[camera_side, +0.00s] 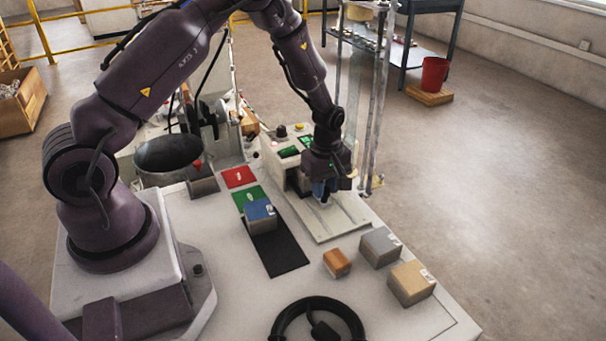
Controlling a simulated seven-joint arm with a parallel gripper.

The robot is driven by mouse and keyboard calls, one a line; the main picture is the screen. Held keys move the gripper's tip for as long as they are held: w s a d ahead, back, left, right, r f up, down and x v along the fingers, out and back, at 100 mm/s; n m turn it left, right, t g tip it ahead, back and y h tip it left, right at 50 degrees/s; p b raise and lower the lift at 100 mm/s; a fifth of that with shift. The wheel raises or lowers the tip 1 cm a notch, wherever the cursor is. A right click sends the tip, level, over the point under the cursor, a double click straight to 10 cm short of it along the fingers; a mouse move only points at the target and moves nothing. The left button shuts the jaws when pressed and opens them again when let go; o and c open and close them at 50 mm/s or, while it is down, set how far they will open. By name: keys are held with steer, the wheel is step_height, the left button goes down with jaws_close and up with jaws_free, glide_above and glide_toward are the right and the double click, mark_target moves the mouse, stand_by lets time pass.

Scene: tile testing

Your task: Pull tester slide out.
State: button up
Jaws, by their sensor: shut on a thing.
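The tester (294,178) is a light housing at the centre of the table, with small green displays on top at its back. Its slide (335,221) is a pale flat plate that reaches out from the housing toward the front. My gripper (323,201) points down over the slide, close to the housing's front. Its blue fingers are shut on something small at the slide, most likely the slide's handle. The fingers and wrist hide the grip point itself.
An orange block (337,262), a grey box (380,246) and a tan box (411,284) stand at the front right. A black cable ring (278,325) lies at the front. Clear posts rise behind the gripper.

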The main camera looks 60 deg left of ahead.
steer(key=shift+d, duration=0.65)
steer(key=shift+d, duration=3)
steer(key=o, duration=0.8)
step_height(320, 180, up, 6)
steer(key=shift+r, duration=0.1)
